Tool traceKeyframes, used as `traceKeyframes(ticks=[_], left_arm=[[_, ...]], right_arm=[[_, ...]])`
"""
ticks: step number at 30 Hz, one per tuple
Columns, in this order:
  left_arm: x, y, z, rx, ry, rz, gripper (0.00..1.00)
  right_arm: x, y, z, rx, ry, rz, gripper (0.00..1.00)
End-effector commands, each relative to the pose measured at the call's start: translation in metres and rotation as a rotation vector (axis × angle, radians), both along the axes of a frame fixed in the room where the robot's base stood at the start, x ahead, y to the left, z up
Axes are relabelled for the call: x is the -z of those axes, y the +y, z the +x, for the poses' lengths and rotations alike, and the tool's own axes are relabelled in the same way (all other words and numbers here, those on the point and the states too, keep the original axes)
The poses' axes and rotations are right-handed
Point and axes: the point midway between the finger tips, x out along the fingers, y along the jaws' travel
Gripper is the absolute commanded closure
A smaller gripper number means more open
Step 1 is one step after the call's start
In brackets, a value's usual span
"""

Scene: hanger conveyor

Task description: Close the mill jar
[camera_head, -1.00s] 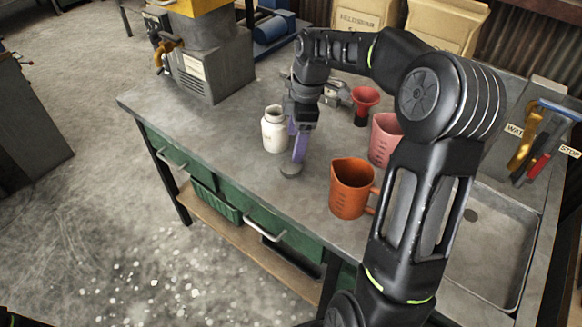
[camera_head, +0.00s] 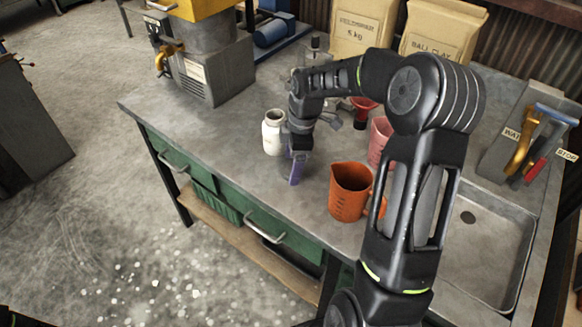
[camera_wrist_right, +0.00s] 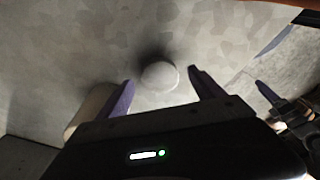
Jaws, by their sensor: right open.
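The white mill jar (camera_head: 273,133) stands upright on the workbench with its mouth uncovered. My right gripper (camera_head: 293,170) is just right of the jar, pointing down close to the bench top, its purple fingers apart. In the right wrist view, a pale round lid (camera_wrist_right: 159,76) lies on the bench between and ahead of the open fingertips, not gripped. The gripper hides the lid in the head view. A pale rounded shape left of the fingers in the wrist view seems to be the jar (camera_wrist_right: 90,108).
An orange jug (camera_head: 350,192) stands right of the gripper, with a pink jug (camera_head: 380,143) and a red funnel (camera_head: 362,107) behind. The bench (camera_head: 205,120) is clear left of the jar.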

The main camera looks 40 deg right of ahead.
Motion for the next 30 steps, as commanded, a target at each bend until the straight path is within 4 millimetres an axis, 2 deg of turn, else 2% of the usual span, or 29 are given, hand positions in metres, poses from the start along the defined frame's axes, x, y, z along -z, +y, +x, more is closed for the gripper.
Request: traceKeyframes(ticks=[4, 21, 30], left_arm=[[-0.0012, 0.0002, -0.0002, -0.001, 0.001, 0.001, 0.12], [-0.0008, 0.0001, -0.0003, -0.001, 0.001, 0.001, 0.12], [-0.0009, 0.0001, -0.0003, -0.001, 0.001, 0.001, 0.12]], right_arm=[[0.0085, 0.0012, 0.0004, 0.0, 0.0, 0.001, 0.23], [0.0082, 0.001, 0.0005, 0.0, 0.0, 0.0, 0.23], [0.0082, 0.0011, 0.0005, 0.0, 0.0, 0.0, 0.48]])
